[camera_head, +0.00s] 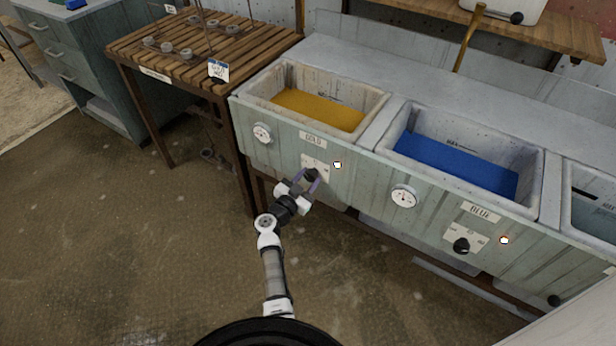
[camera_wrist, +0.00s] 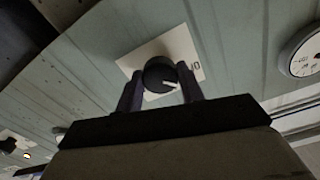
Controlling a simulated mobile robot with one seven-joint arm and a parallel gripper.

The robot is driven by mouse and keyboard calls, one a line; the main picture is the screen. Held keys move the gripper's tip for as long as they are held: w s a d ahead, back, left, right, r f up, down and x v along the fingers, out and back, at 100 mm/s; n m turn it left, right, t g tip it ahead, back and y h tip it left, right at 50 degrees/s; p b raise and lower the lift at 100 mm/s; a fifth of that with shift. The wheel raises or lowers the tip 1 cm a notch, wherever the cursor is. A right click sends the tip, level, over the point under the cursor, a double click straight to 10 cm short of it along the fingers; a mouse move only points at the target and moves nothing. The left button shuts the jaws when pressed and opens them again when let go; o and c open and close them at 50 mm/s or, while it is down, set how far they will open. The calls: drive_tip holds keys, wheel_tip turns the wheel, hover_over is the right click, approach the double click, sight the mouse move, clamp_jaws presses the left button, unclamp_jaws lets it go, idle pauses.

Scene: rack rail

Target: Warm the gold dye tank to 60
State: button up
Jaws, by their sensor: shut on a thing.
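The gold dye tank (camera_head: 262,92) is a pale basin holding yellow-gold dye (camera_head: 318,110), with a GOLD label (camera_head: 312,140) on its front. A round dial gauge (camera_head: 262,133) is left of the label. Below the label is a black knob on a pale plate (camera_head: 318,162). My gripper (camera_head: 310,178) is shut on this knob. In the wrist view the knob (camera_wrist: 160,73) sits between the two fingers, and its white pointer line shows. A gauge (camera_wrist: 302,52) shows at the right there; its reading is too small to tell. A small light (camera_head: 337,165) glows right of the plate.
The blue dye tank (camera_head: 400,112) stands to the right with its own gauge (camera_head: 403,197), knob (camera_head: 461,246) and lit light (camera_head: 504,240). A slatted wooden table (camera_head: 140,52) stands left. The floor in front (camera_head: 130,240) is clear.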

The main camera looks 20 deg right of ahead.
drive_tip(key=m+p, duration=0.1)
drive_tip(key=m, duration=1)
drive_tip(key=shift+f, duration=0.1)
drive_tip(key=m+b, duration=0.2)
drive_tip(key=m, duration=0.3)
drive_tip(key=shift+m+b, duration=0.9)
drive_tip(key=shift+m, duration=1.5)
drive_tip(key=o, duration=1)
drive_tip(key=b+v, duration=0.1)
drive_tip(key=v, duration=1.3)
